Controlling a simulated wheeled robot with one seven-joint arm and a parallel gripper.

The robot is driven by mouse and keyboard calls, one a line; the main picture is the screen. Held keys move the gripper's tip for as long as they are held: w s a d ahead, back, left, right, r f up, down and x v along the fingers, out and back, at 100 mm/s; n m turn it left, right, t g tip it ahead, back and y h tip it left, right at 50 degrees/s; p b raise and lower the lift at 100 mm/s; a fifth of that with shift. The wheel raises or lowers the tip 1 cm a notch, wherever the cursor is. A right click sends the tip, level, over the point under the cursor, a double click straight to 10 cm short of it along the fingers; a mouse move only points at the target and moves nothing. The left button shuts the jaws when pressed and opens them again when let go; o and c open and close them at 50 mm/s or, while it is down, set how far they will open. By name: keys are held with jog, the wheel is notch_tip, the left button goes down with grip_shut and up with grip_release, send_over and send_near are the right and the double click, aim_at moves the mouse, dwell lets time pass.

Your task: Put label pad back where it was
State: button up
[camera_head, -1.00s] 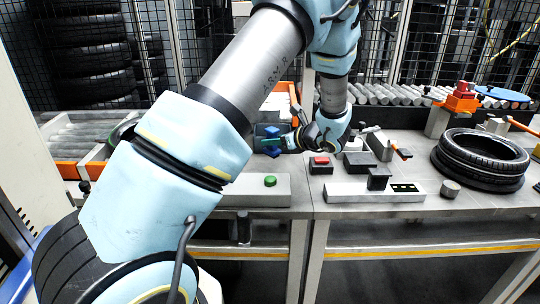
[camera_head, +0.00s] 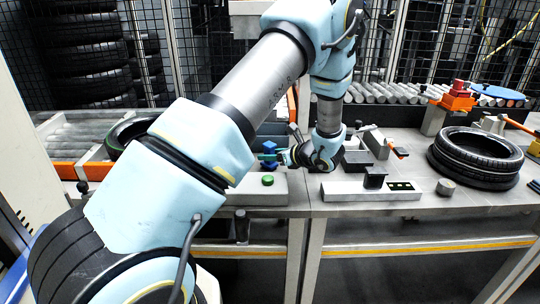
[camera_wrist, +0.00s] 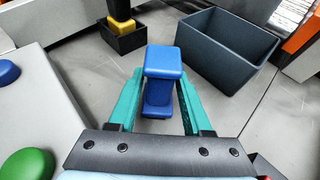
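A blue piece with a narrow waist and two wide ends, which I take to be the label pad, stands between my teal fingers in the wrist view (camera_wrist: 163,62). It also shows in the head view (camera_head: 270,147). My gripper (camera_wrist: 160,88) is shut on its waist, with the fingers leaning inward on both sides. In the head view my gripper (camera_head: 272,157) is low over the bench, behind the panel with the green button. The wrist view shows bare grey bench around the piece; whether its lower end touches the bench I cannot tell.
A dark open bin (camera_wrist: 228,45) stands ahead right of the piece. A small black box with a yellow item (camera_wrist: 122,36) is ahead left. A panel with a green button (camera_wrist: 27,163) and a blue button lies left. A tyre (camera_head: 478,158) lies at the bench's right.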

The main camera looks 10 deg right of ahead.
jog(key=shift+o, duration=1)
